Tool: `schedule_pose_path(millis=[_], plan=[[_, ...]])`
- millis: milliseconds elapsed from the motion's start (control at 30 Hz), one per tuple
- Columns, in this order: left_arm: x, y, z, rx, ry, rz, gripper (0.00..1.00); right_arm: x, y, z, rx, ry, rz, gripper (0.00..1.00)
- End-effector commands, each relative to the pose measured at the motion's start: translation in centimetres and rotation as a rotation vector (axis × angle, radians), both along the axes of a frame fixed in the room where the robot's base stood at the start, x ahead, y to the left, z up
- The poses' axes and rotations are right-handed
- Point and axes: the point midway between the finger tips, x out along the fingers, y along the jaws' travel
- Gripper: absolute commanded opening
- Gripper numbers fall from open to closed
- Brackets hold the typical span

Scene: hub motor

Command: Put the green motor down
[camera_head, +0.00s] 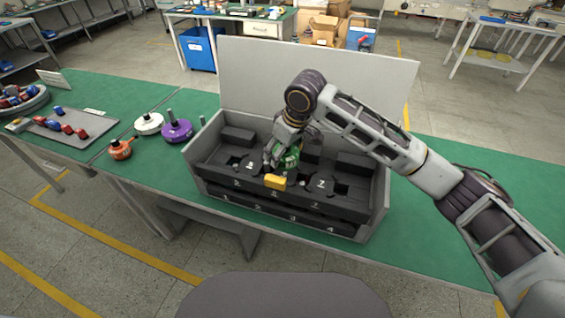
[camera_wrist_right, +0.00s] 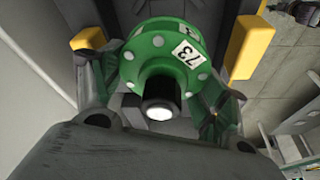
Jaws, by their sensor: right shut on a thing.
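The green motor (camera_head: 287,160) is in my right gripper (camera_head: 281,150), over the middle of the grey open box (camera_head: 203,137) on the green table. In the right wrist view the green motor (camera_wrist_right: 167,60) shows its round flange with a "73" label and its dark shaft with a bright end. The fingers of my right gripper (camera_wrist_right: 165,95) close on it from both sides. The black tray (camera_head: 210,163) inside the box has numbered compartments. The motor is low at the tray, near the number 6; I cannot tell whether it touches the tray. My left gripper is not in view.
Purple (camera_head: 177,130), white (camera_head: 149,124) and orange (camera_head: 121,149) motors stand on the table left of the box. A grey tray (camera_head: 90,122) with small red and blue parts lies further left. The box's raised lid (camera_head: 350,85) stands behind.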

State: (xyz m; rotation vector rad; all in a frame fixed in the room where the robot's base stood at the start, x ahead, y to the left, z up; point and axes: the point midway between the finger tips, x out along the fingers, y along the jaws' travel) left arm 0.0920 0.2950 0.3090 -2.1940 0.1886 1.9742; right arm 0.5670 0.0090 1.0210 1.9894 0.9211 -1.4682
Motion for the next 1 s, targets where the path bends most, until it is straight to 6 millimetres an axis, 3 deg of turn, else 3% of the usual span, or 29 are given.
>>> schedule_pose_path(millis=[467,800,1000], plan=[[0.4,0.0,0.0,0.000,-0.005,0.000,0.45,0.0,0.0,-0.5,0.001,-0.002,0.000,0.24],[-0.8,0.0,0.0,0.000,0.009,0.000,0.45,0.0,0.0,-4.0,0.002,-0.001,0.000,0.24],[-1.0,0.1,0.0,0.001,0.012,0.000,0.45,0.0,0.0,-5.1,0.002,-0.003,0.000,0.24]])
